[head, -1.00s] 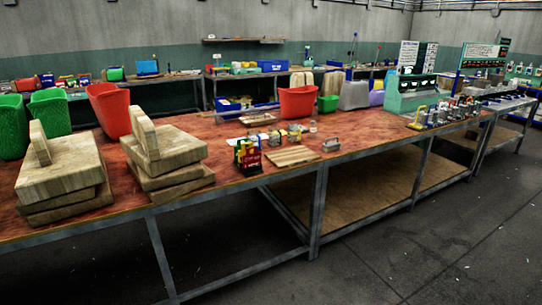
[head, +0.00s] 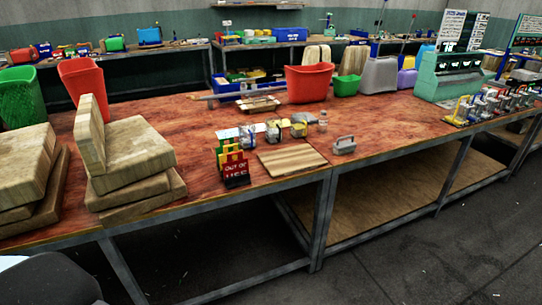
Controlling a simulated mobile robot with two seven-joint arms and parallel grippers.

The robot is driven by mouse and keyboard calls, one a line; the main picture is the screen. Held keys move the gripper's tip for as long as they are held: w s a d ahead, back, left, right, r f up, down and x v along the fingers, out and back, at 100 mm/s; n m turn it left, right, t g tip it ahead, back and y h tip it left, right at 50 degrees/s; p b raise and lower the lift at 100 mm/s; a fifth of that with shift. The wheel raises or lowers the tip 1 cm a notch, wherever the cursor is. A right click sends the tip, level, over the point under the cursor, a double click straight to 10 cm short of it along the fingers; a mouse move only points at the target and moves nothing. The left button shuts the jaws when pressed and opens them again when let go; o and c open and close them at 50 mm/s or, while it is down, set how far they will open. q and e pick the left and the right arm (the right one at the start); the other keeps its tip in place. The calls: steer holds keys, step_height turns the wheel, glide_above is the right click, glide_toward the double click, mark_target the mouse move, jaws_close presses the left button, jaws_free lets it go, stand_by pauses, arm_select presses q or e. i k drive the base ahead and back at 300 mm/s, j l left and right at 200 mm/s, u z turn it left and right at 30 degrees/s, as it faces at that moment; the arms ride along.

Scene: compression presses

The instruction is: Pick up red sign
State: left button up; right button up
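The red sign (head: 235,170) stands upright near the front edge of the red-brown workbench (head: 190,129), with pale lettering that seems to read "out of use". A yellow item stands against its upper part. It is just left of a flat wooden board (head: 291,158).
Stacked wooden blocks (head: 137,148) stand left of the sign. A small grey metal item (head: 344,145) lies right of the board. Grey floor (head: 400,254) is open in front.

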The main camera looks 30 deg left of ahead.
mark_target(231, 168)
steer(key=i+z, duration=0.35)
steer(key=i, duration=0.95)
steer(key=i+l+u, duration=0.2)
steer(key=i+u, duration=0.2)
steer(key=i+l+u, duration=0.55)
steer(key=u, duration=0.2)
steer(key=i+l+u, duration=0.15)
steer(key=u, duration=0.25)
steer(key=i+l+u, duration=0.1)
steer(key=u, duration=0.25)
steer(key=i+l+u, duration=0.15)
steer(key=l+u, duration=0.6)
steer(key=i+j, duration=0.05)
steer(key=i, duration=0.05)
